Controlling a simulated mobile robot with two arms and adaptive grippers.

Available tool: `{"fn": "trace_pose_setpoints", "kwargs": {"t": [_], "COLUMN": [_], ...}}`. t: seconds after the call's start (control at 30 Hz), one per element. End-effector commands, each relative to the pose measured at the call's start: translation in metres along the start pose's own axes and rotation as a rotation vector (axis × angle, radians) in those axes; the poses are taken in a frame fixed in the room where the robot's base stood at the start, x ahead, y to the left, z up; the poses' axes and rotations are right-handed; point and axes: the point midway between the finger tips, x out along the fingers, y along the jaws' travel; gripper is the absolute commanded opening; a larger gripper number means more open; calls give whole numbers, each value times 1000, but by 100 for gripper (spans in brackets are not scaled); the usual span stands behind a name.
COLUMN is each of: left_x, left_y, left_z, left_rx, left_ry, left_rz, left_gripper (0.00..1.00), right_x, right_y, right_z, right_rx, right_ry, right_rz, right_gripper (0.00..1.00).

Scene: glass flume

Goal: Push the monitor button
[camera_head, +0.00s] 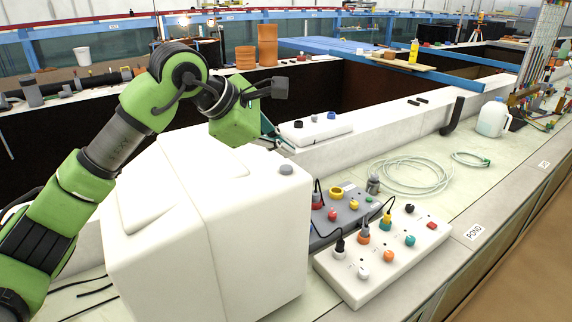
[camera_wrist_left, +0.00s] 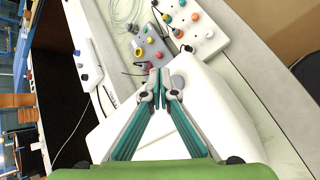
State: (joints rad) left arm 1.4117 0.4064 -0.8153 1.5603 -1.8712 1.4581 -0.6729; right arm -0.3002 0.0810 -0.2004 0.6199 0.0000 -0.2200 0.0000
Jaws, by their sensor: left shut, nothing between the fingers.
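The monitor (camera_head: 205,220) is a large white rounded box standing on the bench in the head view. Its grey round button (camera_head: 286,169) sits on the top near the right corner. In the wrist view the button (camera_wrist_left: 177,81) shows just beside the fingertips, partly covered by them. My left gripper (camera_head: 272,137) is above the monitor's top, close to the button. Its teal fingers (camera_wrist_left: 160,80) are together with nothing between them. I cannot tell whether they touch the button. My right gripper is not in view.
A white control box (camera_head: 385,255) and a grey one (camera_head: 342,210), with coloured knobs and plugs, stand right of the monitor. A white box (camera_head: 316,128) lies on the ledge behind. A hose coil (camera_head: 410,175) and a jug (camera_head: 492,118) are farther right.

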Motion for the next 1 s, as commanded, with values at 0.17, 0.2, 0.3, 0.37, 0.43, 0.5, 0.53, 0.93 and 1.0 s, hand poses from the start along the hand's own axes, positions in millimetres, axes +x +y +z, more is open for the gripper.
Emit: {"fn": "trace_pose_setpoints", "kwargs": {"t": [0.17,0.2,0.3,0.37,0.43,0.5,0.53,0.93,1.0], "left_x": [-15,-18,-25,-29,-34,-37,-38,-38,-38], "left_y": [11,13,18,21,25,27,28,28,28], "left_z": [10,12,18,21,24,27,28,28,28], "left_rx": [0,0,0,1,1,0,0,0,0], "left_ry": [1,1,1,1,1,1,1,0,0], "left_rz": [2,1,2,2,1,0,0,0,0], "left_gripper": [0,0,0,0,0,0,0,0,0], "right_x": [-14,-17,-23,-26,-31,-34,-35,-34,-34], "right_y": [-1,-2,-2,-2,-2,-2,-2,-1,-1], "right_z": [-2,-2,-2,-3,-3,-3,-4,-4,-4], "right_rx": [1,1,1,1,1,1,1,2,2], "right_ry": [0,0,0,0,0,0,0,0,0], "right_rz": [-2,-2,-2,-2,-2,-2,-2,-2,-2], "right_gripper": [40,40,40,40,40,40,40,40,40]}}
